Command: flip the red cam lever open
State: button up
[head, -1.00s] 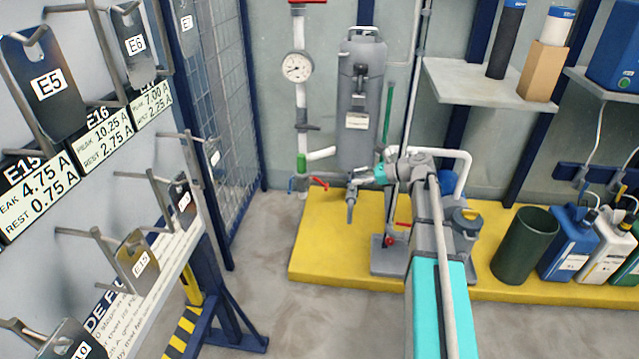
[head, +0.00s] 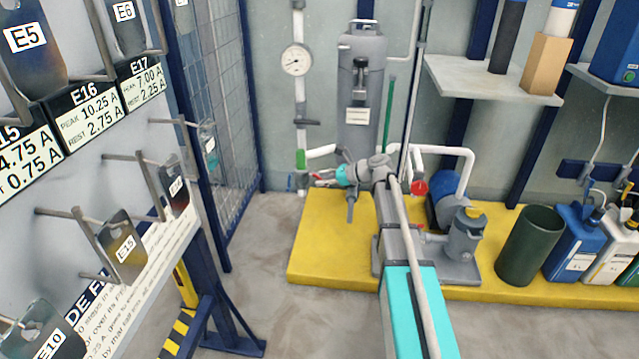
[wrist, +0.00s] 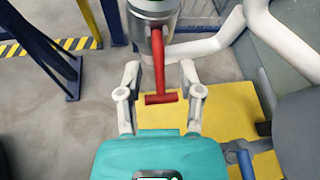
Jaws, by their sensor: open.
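The red cam lever (wrist: 159,62) hangs down from a grey coupling (wrist: 154,12) at the top of the wrist view. It ends in a red crossbar (wrist: 161,98). My gripper (wrist: 160,72) is open, with one pale finger on each side of the lever. Gaps show between the lever and both fingers, so it is not gripped. In the head view, my gripper (head: 328,181) is at the low end of the white pipe by the wall, and the lever is mostly hidden there.
A yellow platform (head: 330,255) lies beneath my arm. A grey pump (head: 465,240) and a red knob (head: 419,188) are right of the arm. A grey tank (head: 361,130) stands behind. Racks with hanging plates fill the left. Floor between is clear.

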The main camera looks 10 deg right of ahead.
jog(key=shift+w+a+f, duration=0.25)
jog(key=shift+w+a, duration=0.05)
jog(key=shift+a, duration=0.25)
grip_shut()
